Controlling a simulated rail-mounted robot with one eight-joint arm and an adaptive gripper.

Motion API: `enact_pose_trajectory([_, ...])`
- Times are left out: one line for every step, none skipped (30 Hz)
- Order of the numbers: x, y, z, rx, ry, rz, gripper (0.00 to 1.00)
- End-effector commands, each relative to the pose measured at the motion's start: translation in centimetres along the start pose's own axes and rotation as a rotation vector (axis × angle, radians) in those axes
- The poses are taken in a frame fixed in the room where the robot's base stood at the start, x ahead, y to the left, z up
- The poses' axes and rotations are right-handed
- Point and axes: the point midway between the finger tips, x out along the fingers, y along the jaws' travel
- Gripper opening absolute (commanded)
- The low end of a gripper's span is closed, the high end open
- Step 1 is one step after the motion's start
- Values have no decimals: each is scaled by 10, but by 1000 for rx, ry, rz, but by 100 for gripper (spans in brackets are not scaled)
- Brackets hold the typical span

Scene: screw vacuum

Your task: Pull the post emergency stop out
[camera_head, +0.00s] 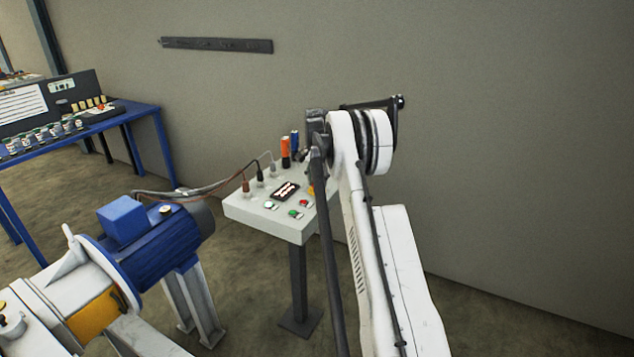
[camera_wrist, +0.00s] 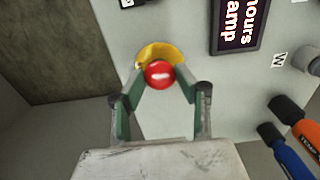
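The post emergency stop (camera_wrist: 159,74) is a round red button on a yellow base. In the wrist view it lies between and just beyond my fingertips. My gripper (camera_wrist: 161,72) is open around the button's sides, with a narrow gap seeming to show on each side; contact is hard to judge. In the head view only a bit of the yellow base (camera_head: 311,191) shows at the panel's right side, beside my arm. My gripper (camera_head: 305,154) is mostly hidden there behind my wrist.
The white post panel (camera_head: 245,208) carries a dark display (camera_head: 285,191), green and red buttons, and cable plugs. An orange cylinder (camera_head: 285,152) and a blue one (camera_head: 295,143) stand at its back edge. A blue motor (camera_head: 155,240) is at left; the wall is behind.

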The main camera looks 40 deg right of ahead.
Motion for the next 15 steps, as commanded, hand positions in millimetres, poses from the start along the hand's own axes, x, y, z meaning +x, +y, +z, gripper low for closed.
enact_pose_trajectory([0, 0, 0, 0, 0, 0, 20])
enact_pose_trajectory([0, 0, 0, 0, 0, 0, 16])
enact_pose_trajectory([0, 0, 0, 0, 0, 0, 11])
enact_pose_trajectory([0, 0, 0, 0, 0, 0, 7])
enact_pose_trajectory([0, 0, 0, 0, 0, 0, 3])
enact_pose_trajectory([0, 0, 0, 0, 0, 0, 0])
enact_pose_trajectory([0, 0, 0, 0, 0, 0, 0])
enact_pose_trajectory([0, 0, 0, 0, 0, 0, 0])
enact_pose_trajectory([0, 0, 0, 0, 0, 0, 0])
enact_pose_trajectory([0, 0, 0, 0, 0, 0, 0])
enact_pose_trajectory([-1, 0, 0, 0, 0, 0, 0])
enact_pose_trajectory([-2, 0, 0, 0, 0, 0, 0])
enact_pose_trajectory([-4, 0, 0, 0, 0, 0, 0])
enact_pose_trajectory([-6, 0, 0, 0, 0, 0, 0])
enact_pose_trajectory([-9, 0, 0, 0, 0, 0, 0])
